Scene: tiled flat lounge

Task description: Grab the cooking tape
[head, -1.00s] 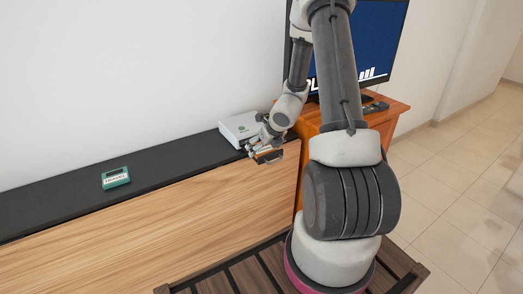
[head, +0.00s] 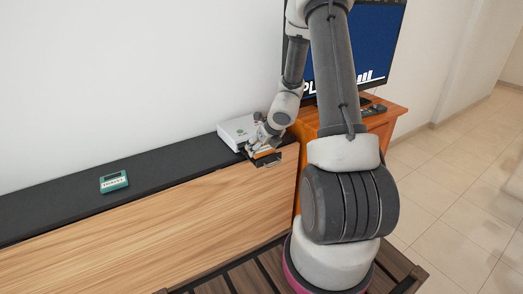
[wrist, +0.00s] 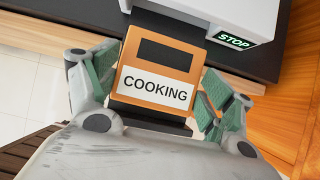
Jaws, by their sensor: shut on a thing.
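The cooking tape (wrist: 157,68) is an orange cassette with a dark window and a white label reading COOKING. In the wrist view it sits between the green-padded fingers of my gripper (wrist: 157,88), which is shut on it. In the head view my gripper (head: 264,150) is at the front edge of the black ledge, beside the white box. A small orange part of the tape (head: 264,154) shows there, and the rest is hidden by the fingers. I cannot tell whether the tape still touches the ledge.
The white box (head: 236,130), showing a green STOP display (wrist: 233,39) in the wrist view, stands close behind the tape. A green cassette (head: 114,182) lies on the black ledge (head: 50,208) at left. A screen (head: 385,45) stands on an orange wooden cabinet (head: 390,112) at right.

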